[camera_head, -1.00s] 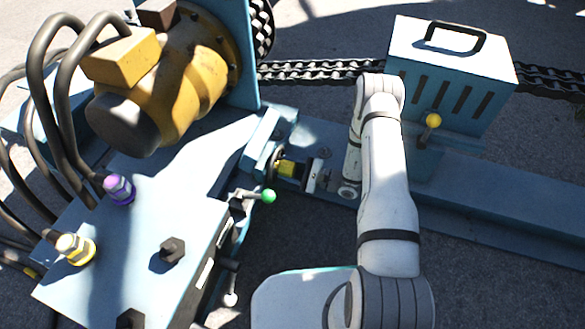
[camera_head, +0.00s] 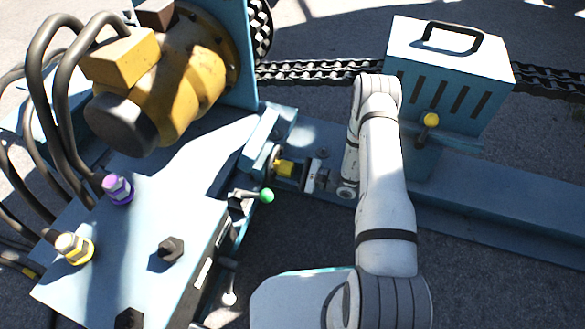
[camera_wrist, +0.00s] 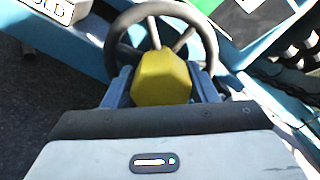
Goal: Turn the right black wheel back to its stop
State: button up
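In the head view, the yellow hub (camera_head: 285,168) and my gripper (camera_head: 297,173) are small beside the blue block. The wheel's dark rim (camera_head: 274,160) is mostly hidden there. I cannot tell the wheel's stop.
A green-knobbed lever (camera_head: 266,195) lies just nearer than the gripper. A yellow-knobbed lever (camera_head: 430,120) stands right of my arm, by a blue box (camera_head: 450,75). A yellow motor (camera_head: 170,85) and hoses fill the left. A chain (camera_head: 310,70) runs behind.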

aim_at(292, 172)
jog(key=o, duration=0.4)
jog(key=shift+s+a+f, duration=0.1)
jog(key=shift+s+a, duration=0.05)
jog(key=shift+s, duration=0.05)
jog(key=shift+d, duration=0.25)
jog(key=p+v, duration=0.2)
jog(key=v, duration=0.5)
jog(key=shift+s+d, duration=0.1)
jog(key=shift+d, duration=0.05)
